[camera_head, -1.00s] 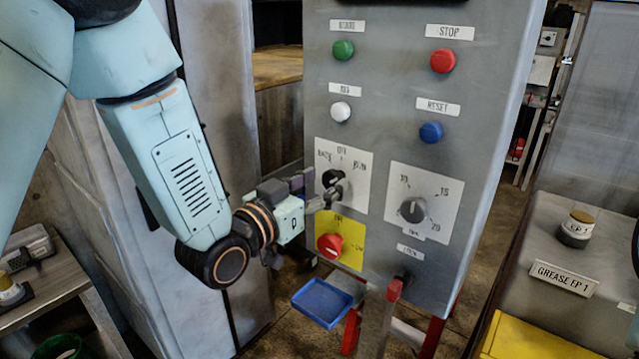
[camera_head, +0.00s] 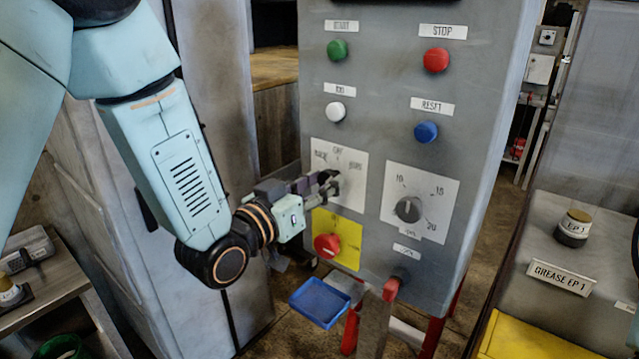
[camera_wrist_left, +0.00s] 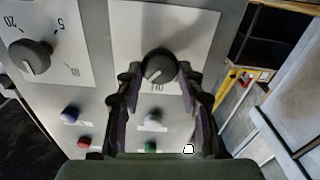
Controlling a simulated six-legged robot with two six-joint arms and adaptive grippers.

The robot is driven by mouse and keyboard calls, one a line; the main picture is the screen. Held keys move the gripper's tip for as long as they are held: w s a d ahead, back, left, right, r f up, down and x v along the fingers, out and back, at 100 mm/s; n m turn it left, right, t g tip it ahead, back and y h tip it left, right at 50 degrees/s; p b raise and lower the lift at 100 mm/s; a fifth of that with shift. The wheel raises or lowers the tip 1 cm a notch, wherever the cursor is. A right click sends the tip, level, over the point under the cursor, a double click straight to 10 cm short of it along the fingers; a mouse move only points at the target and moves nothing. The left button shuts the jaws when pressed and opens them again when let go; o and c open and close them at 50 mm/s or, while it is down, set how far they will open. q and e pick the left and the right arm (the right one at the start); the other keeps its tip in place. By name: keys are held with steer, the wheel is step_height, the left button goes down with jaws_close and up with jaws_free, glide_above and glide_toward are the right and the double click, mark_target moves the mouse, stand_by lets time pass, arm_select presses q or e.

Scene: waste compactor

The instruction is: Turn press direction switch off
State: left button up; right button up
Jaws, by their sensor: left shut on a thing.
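The press direction switch is a black rotary knob on a white plate (camera_head: 352,198) on the grey control panel (camera_head: 385,100). In the head view my left gripper (camera_head: 332,184) reaches it from the left and mostly hides the knob. In the left wrist view the knob (camera_wrist_left: 159,67) sits between the two fingertips of my left gripper (camera_wrist_left: 160,80). The fingers are closed on its sides. A light pointer mark shows on the knob, but its exact setting is hard to read. My right gripper does not show.
Below the switch is a red knob (camera_head: 326,245) on a yellow plate. To the right is a timer dial (camera_head: 407,209). Green (camera_head: 337,49), red (camera_head: 436,60), white (camera_head: 336,112) and blue (camera_head: 427,132) buttons sit above. A blue tray (camera_head: 320,303) is below.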

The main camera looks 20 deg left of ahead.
arm_select(q)
steer(key=n, duration=0.4)
steer(key=shift+a+f, duration=0.1)
steer(key=shift+n, duration=2.1)
steer(key=o, duration=1.2)
steer(key=shift+w, duration=0.1)
steer(key=shift+c, duration=0.2)
steer(key=v, duration=0.7)
steer(key=shift+s, duration=0.2)
